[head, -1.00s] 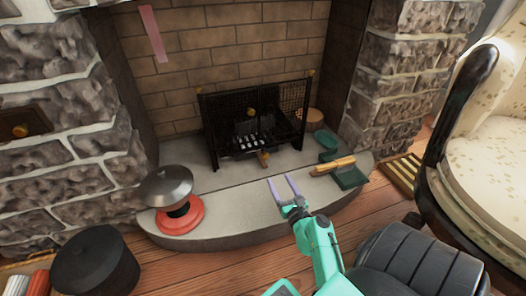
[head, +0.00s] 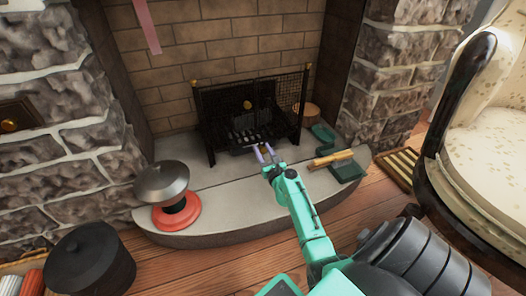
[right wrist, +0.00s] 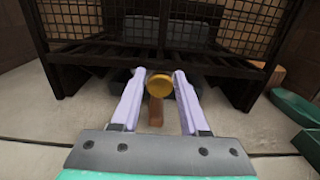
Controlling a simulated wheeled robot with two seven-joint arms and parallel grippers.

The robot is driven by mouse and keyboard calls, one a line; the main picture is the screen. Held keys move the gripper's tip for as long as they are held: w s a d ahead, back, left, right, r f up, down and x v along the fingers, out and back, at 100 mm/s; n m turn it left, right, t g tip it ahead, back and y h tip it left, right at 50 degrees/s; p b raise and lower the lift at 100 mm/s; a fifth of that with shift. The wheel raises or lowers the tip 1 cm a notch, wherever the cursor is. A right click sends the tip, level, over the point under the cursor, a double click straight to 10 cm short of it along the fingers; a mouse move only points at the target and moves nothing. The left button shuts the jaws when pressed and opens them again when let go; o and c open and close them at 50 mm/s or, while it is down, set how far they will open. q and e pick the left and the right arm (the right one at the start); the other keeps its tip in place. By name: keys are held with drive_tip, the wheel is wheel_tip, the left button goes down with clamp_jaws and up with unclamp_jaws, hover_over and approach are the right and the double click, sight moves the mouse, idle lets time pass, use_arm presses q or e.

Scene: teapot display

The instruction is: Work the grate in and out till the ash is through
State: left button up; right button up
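The black fire grate (head: 250,108) stands in the brick fireplace, with mesh sides and dark bars low at its front. In the right wrist view the grate (right wrist: 165,32) fills the top. A round brass knob (right wrist: 159,85) on a wooden-coloured stem (right wrist: 156,113) sticks out below its bars. My right gripper (head: 265,150) is at the front of the grate. In the right wrist view its two lilac fingers (right wrist: 159,76) are open, one on each side of the knob, with gaps visible. Ash cannot be made out clearly. My left gripper is not in view.
A red-based stand with a grey domed top (head: 163,183) sits on the hearth's left. Green pieces (head: 347,170) and a yellow-handled tool (head: 330,158) lie on the right. A black pot (head: 88,262) and an armchair (head: 487,130) flank the hearth (head: 225,205).

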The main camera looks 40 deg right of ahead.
clamp_jaws()
idle(1.2)
